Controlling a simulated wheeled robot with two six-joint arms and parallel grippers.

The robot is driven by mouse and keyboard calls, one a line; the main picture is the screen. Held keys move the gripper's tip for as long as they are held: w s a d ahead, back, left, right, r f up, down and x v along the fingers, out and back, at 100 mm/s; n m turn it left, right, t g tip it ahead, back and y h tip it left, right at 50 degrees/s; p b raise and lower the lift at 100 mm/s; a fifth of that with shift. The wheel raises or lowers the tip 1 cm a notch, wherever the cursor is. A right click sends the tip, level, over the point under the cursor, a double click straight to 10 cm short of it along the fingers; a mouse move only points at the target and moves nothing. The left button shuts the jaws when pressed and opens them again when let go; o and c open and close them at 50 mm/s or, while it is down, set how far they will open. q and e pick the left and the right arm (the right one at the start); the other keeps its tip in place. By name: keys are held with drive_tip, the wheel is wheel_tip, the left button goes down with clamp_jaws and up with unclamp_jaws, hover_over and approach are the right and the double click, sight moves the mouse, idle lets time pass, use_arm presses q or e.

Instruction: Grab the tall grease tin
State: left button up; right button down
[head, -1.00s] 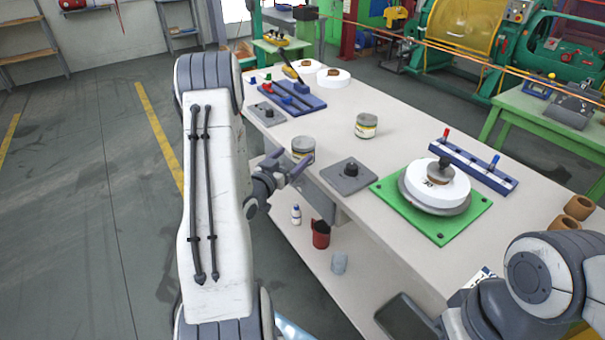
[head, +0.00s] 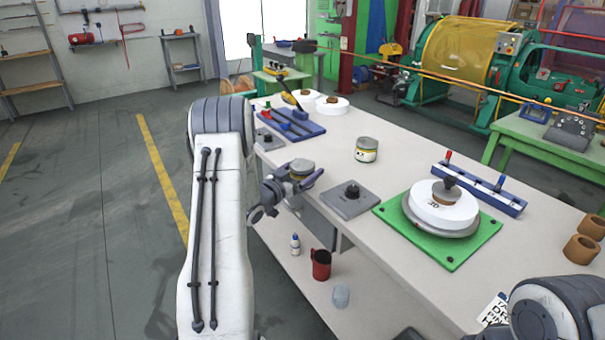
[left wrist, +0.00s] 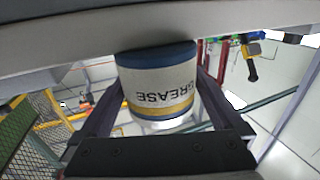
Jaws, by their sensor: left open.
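Two grease tins stand on the bench. The near-edge tin (head: 301,167) has a grey lid and is partly hidden by my left gripper (head: 299,184). The other tin (head: 366,150), pale with a yellow band, stands clear farther right. I cannot tell for sure which is the taller. My left gripper is open at the near-edge tin. In the left wrist view this tin (left wrist: 158,85), marked GREASE upside down, sits between the two open fingers (left wrist: 161,112), with no clear grip on it. My right gripper is out of view.
The pale bench (head: 400,195) bears a grey plate with a knob (head: 350,199), a green plate (head: 447,252) under a white spool (head: 442,208), and a blue rack (head: 470,185). Bench around the far tin is clear.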

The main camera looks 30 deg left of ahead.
use_arm(q)
drive_tip(key=shift+w+d, duration=0.15)
drive_tip(key=shift+w, duration=1.15)
drive_tip(key=c, duration=1.4)
